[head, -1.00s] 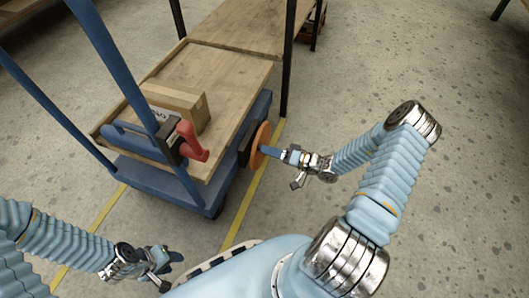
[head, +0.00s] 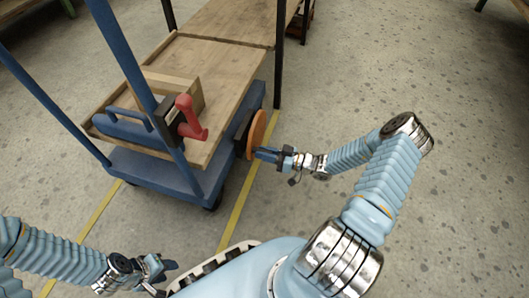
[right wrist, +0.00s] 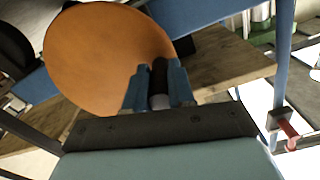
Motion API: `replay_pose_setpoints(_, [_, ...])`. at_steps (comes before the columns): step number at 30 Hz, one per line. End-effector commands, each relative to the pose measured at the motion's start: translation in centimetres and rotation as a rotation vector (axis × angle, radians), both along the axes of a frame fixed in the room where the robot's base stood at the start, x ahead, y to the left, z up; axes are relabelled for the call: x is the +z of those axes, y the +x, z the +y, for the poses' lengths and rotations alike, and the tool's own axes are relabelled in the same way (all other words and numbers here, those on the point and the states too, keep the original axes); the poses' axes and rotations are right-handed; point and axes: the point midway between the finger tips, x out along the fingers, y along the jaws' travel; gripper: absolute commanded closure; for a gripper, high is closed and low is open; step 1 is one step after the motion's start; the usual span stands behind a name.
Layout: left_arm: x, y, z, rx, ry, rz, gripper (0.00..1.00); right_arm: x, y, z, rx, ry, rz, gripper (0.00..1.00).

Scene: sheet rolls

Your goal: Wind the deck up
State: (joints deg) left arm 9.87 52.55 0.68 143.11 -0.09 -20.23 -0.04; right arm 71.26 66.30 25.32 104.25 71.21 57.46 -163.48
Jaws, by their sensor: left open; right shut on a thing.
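My right gripper (head: 262,154) is at the wheel's lower part. In the right wrist view, its blue fingers (right wrist: 160,88) are shut on a dark knob (right wrist: 159,75) standing out from the wheel. My left gripper (head: 168,268) is open and empty, low in the head view, apart from the cart.
A red lever (head: 189,118) on a black block (head: 170,118) is fixed by the cart's blue upright (head: 125,55). A wooden-topped bench (head: 232,18) with dark legs adjoins the deck's far end. The concrete floor (head: 450,180) at right is clear.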

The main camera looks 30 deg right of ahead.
Motion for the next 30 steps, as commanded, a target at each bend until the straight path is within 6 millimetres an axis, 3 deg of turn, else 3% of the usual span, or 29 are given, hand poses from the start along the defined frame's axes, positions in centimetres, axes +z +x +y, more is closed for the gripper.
replay_pose_setpoints(20, [-0.21,0.01,0.01,0.000,0.000,-0.001,0.57,-0.54,0.11,-0.33,-0.005,-0.052,-0.038,1.00])
replay_pose_setpoints(21, [-0.21,0.01,0.01,0.000,0.000,-0.001,0.57,-0.54,0.12,-0.34,-0.005,-0.052,-0.038,0.74])
replay_pose_setpoints(24, [-0.20,0.01,0.00,0.000,0.000,-0.001,0.57,-0.51,0.12,-0.30,-0.004,-0.051,-0.038,0.58])
replay_pose_setpoints(26, [-0.20,0.01,0.00,0.000,0.000,-0.001,0.57,-0.49,0.11,-0.26,-0.003,-0.051,-0.039,0.52])
replay_pose_setpoints(30, [-0.19,0.01,0.01,0.000,0.000,-0.001,0.57,-0.46,0.10,-0.20,-0.003,-0.049,-0.040,0.52])
